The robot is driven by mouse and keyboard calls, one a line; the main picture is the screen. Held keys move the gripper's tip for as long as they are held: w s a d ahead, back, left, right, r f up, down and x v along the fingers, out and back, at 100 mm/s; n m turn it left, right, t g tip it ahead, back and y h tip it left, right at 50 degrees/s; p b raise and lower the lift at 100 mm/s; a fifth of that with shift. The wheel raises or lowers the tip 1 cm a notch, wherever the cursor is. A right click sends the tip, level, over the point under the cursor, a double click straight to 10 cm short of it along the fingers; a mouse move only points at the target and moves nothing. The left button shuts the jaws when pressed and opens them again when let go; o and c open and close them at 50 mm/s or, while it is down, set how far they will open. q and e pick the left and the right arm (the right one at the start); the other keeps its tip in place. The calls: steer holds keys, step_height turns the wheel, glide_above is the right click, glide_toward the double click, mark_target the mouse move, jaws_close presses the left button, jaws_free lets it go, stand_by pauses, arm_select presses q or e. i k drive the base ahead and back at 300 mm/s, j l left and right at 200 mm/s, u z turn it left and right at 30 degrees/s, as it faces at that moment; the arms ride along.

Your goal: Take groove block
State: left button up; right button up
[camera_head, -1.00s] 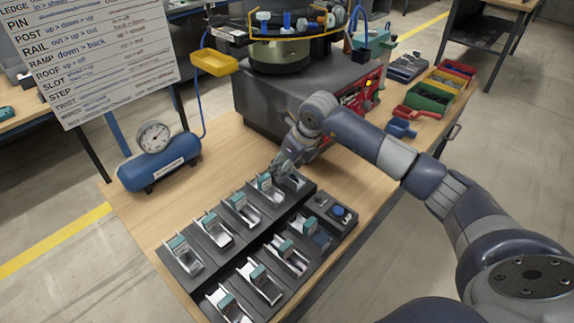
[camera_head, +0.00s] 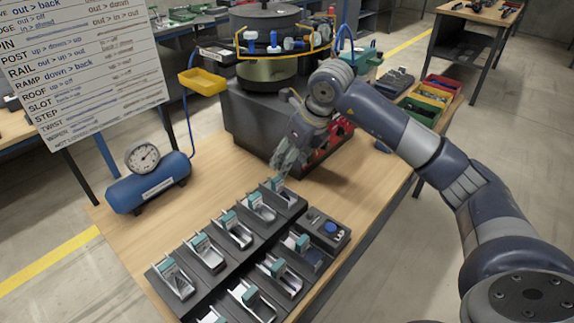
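My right arm comes in from the right, and its gripper (camera_head: 287,161) points down just above the far end of the dark rack (camera_head: 228,270). The fingers are small and partly blended with the wrist, so I cannot tell whether they are open or hold anything. The rack holds two rows of silver channel-shaped holders with teal tags, such as one in the back row (camera_head: 262,211) and one in the front row (camera_head: 283,279). The holder (camera_head: 282,190) nearest the gripper is partly covered by it. I cannot tell which piece is the groove block. My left gripper is not in view.
A bowl feeder (camera_head: 272,75) on a dark cabinet (camera_head: 245,120) stands behind the gripper. A blue air tank (camera_head: 150,183) with a gauge is at left. A small box with a blue button (camera_head: 331,228) adjoins the rack. Colored bins (camera_head: 421,110) stand at far right. Bare wooden tabletop (camera_head: 210,180) lies left of the gripper.

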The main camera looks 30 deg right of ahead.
mark_target(253, 206)
steer(key=l+u, duration=0.35)
steer(key=k+l+u, duration=0.15)
steer(key=l+u, duration=0.25)
steer(key=k+l+u, duration=0.15)
steer(key=l+u, duration=0.2)
